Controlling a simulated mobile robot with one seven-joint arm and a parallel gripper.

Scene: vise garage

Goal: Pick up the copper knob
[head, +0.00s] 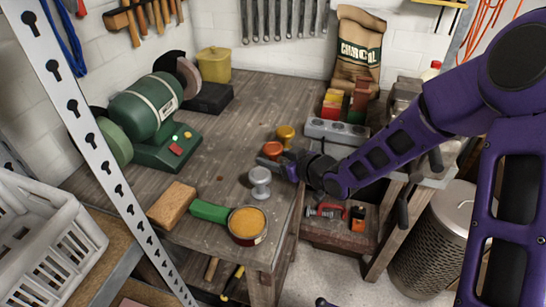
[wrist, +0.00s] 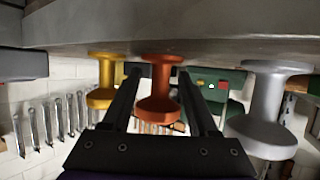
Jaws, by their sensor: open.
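The copper knob (head: 272,150) stands on the wooden workbench (head: 215,160) near its right edge; in the wrist view, which is upside down, the orange-brown knob (wrist: 158,85) appears between my two fingers. My gripper (wrist: 160,72) is open, with one finger on each side of the knob in the picture; I cannot tell whether they touch it. In the head view my gripper (head: 287,168) reaches in from the right and partly covers the knob. A yellow knob (head: 286,133) stands behind it and a silver knob (head: 260,182) in front.
A red can of orange contents (head: 247,226), a green-handled tool (head: 208,211) and a wood block (head: 172,204) lie at the front. A green bench grinder (head: 145,112) stands left. A grey block with holes (head: 337,131) is beyond my gripper. The bench middle is clear.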

